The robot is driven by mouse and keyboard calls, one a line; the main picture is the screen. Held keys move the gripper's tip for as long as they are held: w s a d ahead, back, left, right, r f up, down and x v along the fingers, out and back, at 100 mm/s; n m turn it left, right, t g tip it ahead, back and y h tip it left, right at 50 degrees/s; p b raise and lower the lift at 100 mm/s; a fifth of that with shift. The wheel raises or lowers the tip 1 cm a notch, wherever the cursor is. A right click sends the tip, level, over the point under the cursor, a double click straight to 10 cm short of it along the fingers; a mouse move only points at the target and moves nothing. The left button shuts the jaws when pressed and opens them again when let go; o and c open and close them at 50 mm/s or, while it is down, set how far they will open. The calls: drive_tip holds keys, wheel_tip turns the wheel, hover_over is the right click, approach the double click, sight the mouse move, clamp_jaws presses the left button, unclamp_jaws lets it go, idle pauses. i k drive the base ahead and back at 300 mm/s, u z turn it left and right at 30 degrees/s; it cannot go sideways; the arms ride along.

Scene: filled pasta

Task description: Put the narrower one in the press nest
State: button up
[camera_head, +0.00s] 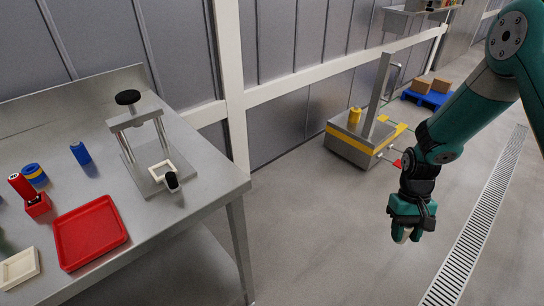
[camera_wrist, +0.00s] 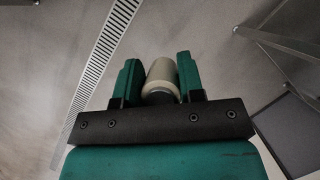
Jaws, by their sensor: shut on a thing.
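My gripper (camera_head: 408,230) hangs over the open floor at the right in the head view, well away from the table. In the wrist view its two green fingers (camera_wrist: 159,68) are shut on a pale beige cylinder (camera_wrist: 162,77) with a dark part near the palm. Only a small pale bit of the cylinder shows in the head view. The press (camera_head: 113,137) stands on the steel table. A cream square frame, which looks like the press nest (camera_head: 155,168), lies on its base plate.
The steel table (camera_head: 206,203) also holds a red tray (camera_head: 61,244), a blue cylinder (camera_head: 80,153), a blue-and-yellow ring (camera_head: 34,173), a red holder (camera_head: 37,205) and a cream tray (camera_head: 20,269). A grey cart (camera_head: 349,146) stands behind on the floor.

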sight(164, 171)
drive_tip(key=u, duration=1.75)
